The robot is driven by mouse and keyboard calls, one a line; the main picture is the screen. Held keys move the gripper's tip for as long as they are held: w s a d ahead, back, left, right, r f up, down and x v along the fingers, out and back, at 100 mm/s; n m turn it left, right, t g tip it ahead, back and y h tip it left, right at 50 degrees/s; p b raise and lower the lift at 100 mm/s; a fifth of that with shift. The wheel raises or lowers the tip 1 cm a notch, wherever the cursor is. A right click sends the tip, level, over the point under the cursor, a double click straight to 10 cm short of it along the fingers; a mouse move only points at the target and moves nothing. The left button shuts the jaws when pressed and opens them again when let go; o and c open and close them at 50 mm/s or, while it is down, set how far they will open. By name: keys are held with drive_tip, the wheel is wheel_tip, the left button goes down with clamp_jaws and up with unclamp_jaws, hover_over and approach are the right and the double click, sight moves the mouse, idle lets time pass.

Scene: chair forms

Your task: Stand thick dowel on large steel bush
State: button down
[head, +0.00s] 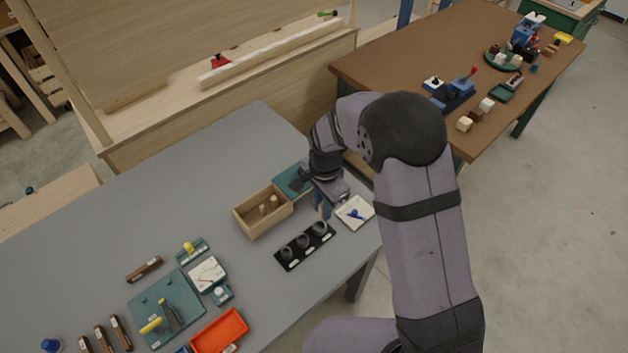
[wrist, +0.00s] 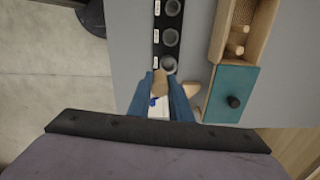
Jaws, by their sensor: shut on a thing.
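My gripper (head: 323,211) is above the grey table, just behind the right end of a black strip (head: 291,264). In the wrist view its blue fingers (wrist: 162,90) are shut on a pale wooden dowel (wrist: 160,84), held beside the strip's near end. The strip carries three steel bushes in a row: one near the gripper (wrist: 168,65), a middle one (wrist: 171,38) and a far one (wrist: 173,8). They also show in the head view (head: 302,241). Their labels are too small to read, and I cannot tell which is largest. The held dowel's lower end is unclear.
A wooden box (head: 250,230) holding loose dowels, with a teal part (head: 290,181) at its end, stands left of the gripper. A white tray (head: 366,207) with a blue thing lies to the right. An orange tray (head: 220,332) and a teal board (head: 150,300) are farther left.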

drive_tip(key=f, duration=0.1)
drive_tip(key=s+f, duration=0.1)
drive_tip(key=f, duration=0.1)
drive_tip(key=shift+d, duration=0.15)
drive_tip(key=shift+w+a+f, duration=0.15)
drive_tip(key=shift+w+a, duration=0.05)
drive_tip(key=shift+w, duration=0.35)
drive_tip(key=shift+w+a, duration=0.2)
drive_tip(key=shift+w, duration=0.35)
drive_tip(key=shift+w+a, duration=0.2)
drive_tip(key=shift+w, duration=0.3)
drive_tip(key=shift+f, duration=0.1)
drive_tip(key=shift+f+b, duration=1.95)
drive_tip(key=shift+f, duration=0.55)
drive_tip(key=shift+f+b, duration=0.5)
drive_tip(key=shift+f, duration=0.3)
drive_tip(key=c, duration=1)
unclamp_jaws()
